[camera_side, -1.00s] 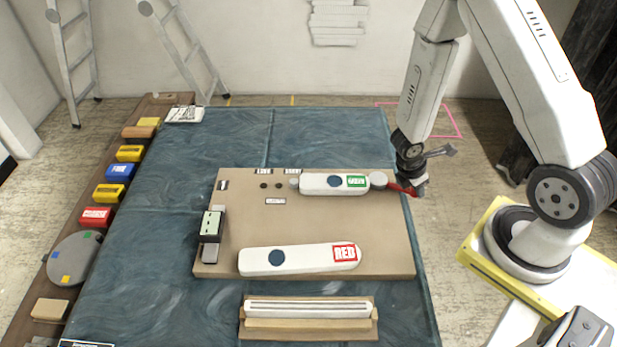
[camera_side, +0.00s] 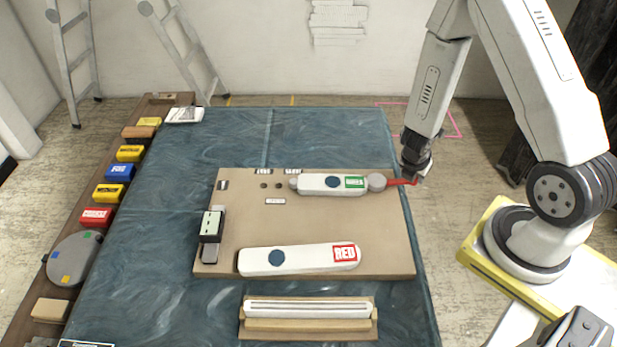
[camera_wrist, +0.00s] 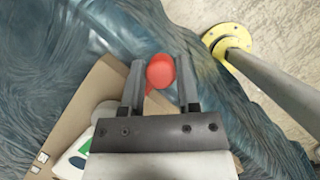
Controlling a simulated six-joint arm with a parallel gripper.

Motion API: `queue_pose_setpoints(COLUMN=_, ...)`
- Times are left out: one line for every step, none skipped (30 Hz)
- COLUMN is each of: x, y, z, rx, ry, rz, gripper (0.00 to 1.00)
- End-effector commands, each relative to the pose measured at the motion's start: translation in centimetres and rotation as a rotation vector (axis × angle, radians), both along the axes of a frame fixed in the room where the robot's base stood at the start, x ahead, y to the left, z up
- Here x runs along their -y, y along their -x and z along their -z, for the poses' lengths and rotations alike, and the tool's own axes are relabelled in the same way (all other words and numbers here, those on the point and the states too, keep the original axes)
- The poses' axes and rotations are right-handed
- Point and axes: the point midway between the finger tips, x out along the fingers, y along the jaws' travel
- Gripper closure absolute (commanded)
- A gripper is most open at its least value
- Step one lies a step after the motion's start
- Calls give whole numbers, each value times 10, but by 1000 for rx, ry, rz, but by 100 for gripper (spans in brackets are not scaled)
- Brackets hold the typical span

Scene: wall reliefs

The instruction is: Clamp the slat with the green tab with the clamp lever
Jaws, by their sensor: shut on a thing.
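The slat with the green tab (camera_side: 318,184) lies across the upper part of the tan board (camera_side: 300,223); its white end and green tab (camera_wrist: 84,148) show at the lower left of the wrist view. The clamp lever (camera_side: 400,182) is a red handle running right from a grey round hub (camera_side: 377,183) at the slat's right end. My gripper (camera_side: 416,180) is at the lever's outer end, past the board's right edge. In the wrist view its fingers (camera_wrist: 160,85) stand either side of the lever's red knob (camera_wrist: 160,71), shut on it. The rest of the lever is hidden there.
A slat with a red tab (camera_side: 300,258) lies on the lower part of the board. A green-faced block (camera_side: 211,226) sits at the board's left edge. A wooden holder (camera_side: 308,325) with a white bar stands in front. Blue cloth surrounds the board.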

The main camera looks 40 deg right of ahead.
Motion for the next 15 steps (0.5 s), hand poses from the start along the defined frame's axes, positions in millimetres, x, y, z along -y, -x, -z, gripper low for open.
queue_pose_setpoints(x=-2, y=-2, z=0, rx=0, ry=-7, rz=-12, gripper=100)
queue_pose_setpoints(x=-2, y=-2, z=0, rx=0, ry=-7, rz=-12, gripper=100)
queue_pose_setpoints(x=-2, y=-2, z=0, rx=-1, ry=-7, rz=-13, gripper=100)
queue_pose_setpoints(x=-2, y=-2, z=0, rx=0, ry=-7, rz=-12, gripper=100)
queue_pose_setpoints(x=-2, y=-2, z=0, rx=0, ry=-7, rz=-12, gripper=100)
queue_pose_setpoints(x=-3, y=-2, z=0, rx=0, ry=-7, rz=-12, gripper=100)
queue_pose_setpoints(x=-2, y=-2, z=0, rx=0, ry=-7, rz=-12, gripper=100)
queue_pose_setpoints(x=-2, y=-2, z=0, rx=0, ry=-7, rz=-12, gripper=100)
queue_pose_setpoints(x=-3, y=-2, z=0, rx=0, ry=-7, rz=-12, gripper=100)
queue_pose_setpoints(x=-3, y=-1, z=0, rx=0, ry=-7, rz=-12, gripper=53)
queue_pose_setpoints(x=-3, y=-1, z=0, rx=0, ry=-7, rz=-12, gripper=44)
queue_pose_setpoints(x=-3, y=-1, z=0, rx=-1, ry=-7, rz=-11, gripper=31)
queue_pose_setpoints(x=-2, y=-1, z=0, rx=0, ry=-6, rz=-10, gripper=25)
queue_pose_setpoints(x=-2, y=-1, z=0, rx=0, ry=-6, rz=-9, gripper=25)
queue_pose_setpoints(x=-2, y=-1, z=0, rx=0, ry=-5, rz=-8, gripper=25)
